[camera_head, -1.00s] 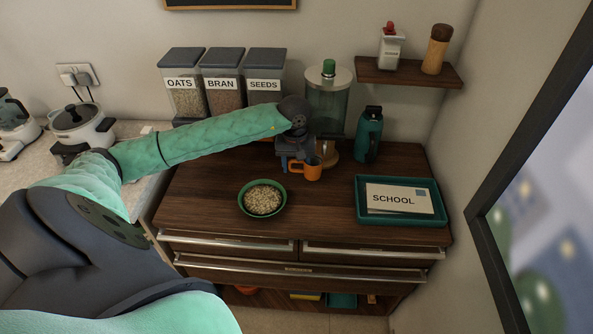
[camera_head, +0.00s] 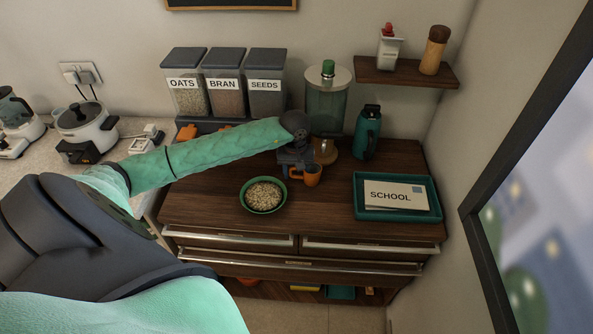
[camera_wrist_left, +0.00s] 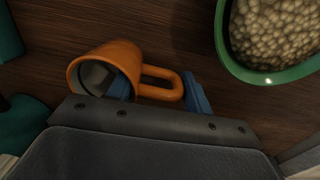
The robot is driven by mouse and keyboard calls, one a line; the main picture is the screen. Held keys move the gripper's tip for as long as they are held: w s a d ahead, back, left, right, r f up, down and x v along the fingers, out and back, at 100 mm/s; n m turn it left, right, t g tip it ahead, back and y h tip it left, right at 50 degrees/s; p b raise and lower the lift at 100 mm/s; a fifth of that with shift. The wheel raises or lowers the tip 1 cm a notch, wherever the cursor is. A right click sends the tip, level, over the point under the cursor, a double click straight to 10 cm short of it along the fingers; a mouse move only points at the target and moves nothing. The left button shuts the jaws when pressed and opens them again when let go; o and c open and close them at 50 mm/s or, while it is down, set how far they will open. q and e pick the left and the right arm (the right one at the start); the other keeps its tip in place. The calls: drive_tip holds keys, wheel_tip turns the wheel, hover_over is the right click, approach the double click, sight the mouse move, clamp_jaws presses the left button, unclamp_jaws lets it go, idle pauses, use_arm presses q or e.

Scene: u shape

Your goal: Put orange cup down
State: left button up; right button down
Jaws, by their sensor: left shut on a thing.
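The orange cup (camera_head: 312,175) is at the back middle of the dark wooden dresser top, just right of my left gripper (camera_head: 296,170). In the left wrist view the orange cup (camera_wrist_left: 105,65) shows with its mouth turned toward the lower left and its handle to the right. My left gripper (camera_wrist_left: 160,90) is shut on it; one blue finger is by the cup's wall and the other lies beyond the handle. The cup is at or very near the dresser top; I cannot tell if it touches. My right gripper is not in view.
A teal tray with a SCHOOL envelope (camera_head: 356,205) is at the right. A teal bottle (camera_head: 367,134), a glass dispenser (camera_head: 327,108) and labelled containers (camera_head: 226,92) stand behind. Bare wood (camera_head: 318,220) lies in front.

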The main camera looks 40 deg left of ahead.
use_arm(q)
drive_tip(key=o, duration=1.2)
drive_tip(key=shift+f, duration=0.1)
